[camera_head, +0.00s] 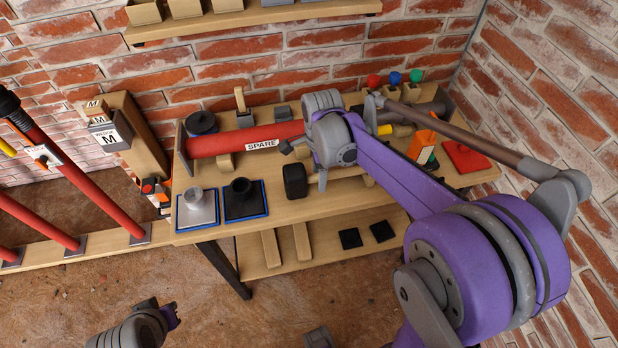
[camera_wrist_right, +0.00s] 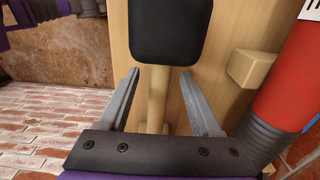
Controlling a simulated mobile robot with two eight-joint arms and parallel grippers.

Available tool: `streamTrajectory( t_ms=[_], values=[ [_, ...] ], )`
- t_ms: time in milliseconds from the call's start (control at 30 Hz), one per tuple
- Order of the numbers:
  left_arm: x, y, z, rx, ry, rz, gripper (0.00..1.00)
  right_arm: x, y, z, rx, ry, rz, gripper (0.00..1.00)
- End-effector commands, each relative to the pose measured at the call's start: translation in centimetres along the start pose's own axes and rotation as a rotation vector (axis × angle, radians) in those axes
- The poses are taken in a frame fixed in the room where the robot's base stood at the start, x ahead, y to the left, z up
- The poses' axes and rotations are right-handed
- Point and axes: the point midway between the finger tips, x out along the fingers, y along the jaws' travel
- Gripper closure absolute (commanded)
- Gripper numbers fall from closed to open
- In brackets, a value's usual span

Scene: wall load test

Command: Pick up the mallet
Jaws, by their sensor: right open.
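The mallet has a black head (camera_head: 295,181) and a pale wooden handle, and lies on the wooden workbench (camera_head: 350,208) near its front edge. My right gripper (camera_head: 304,166) is over the handle, just right of the head. In the right wrist view, the mallet's black head (camera_wrist_right: 170,32) is beyond the fingertips. Its handle (camera_wrist_right: 158,95) shows between the two spread fingers of the right gripper (camera_wrist_right: 159,78), apart from both. The right gripper is open and empty. Part of my left arm shows at the bottom left of the head view; its fingers cannot be made out.
A red tube (camera_head: 225,142) marked SPARE lies behind the mallet on wooden blocks. A grey plate (camera_head: 197,219) and a black plate (camera_head: 245,212) with short sockets lie to the left. A red pad (camera_head: 466,157) and an orange tool (camera_head: 420,146) are at the right. A shelf hangs above.

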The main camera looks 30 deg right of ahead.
Motion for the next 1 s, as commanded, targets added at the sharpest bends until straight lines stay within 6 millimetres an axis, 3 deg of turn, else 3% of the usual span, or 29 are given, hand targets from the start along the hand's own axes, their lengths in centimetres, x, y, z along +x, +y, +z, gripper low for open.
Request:
streamTrajectory(
  t_ms=[133,400,767,1000],
  values=[
    [0.1,0.0,0.1,0.0,-0.001,0.0,1.0,1.6,0.0,0.0,-0.001,0.0,0.0,0.35],
    [0.1,0.0,0.1,0.0,-0.001,0.0,1.0,1.8,0.0,0.1,-0.001,0.0,0.0,0.37],
    [0.1,0.0,0.1,0.0,-0.001,0.0,1.0,1.7,0.0,0.1,-0.001,0.0,0.0,1.0],
    [0.1,0.0,0.1,0.0,-0.001,0.0,1.0,1.7,0.0,0.1,-0.001,0.0,0.0,1.0]
  ],
)
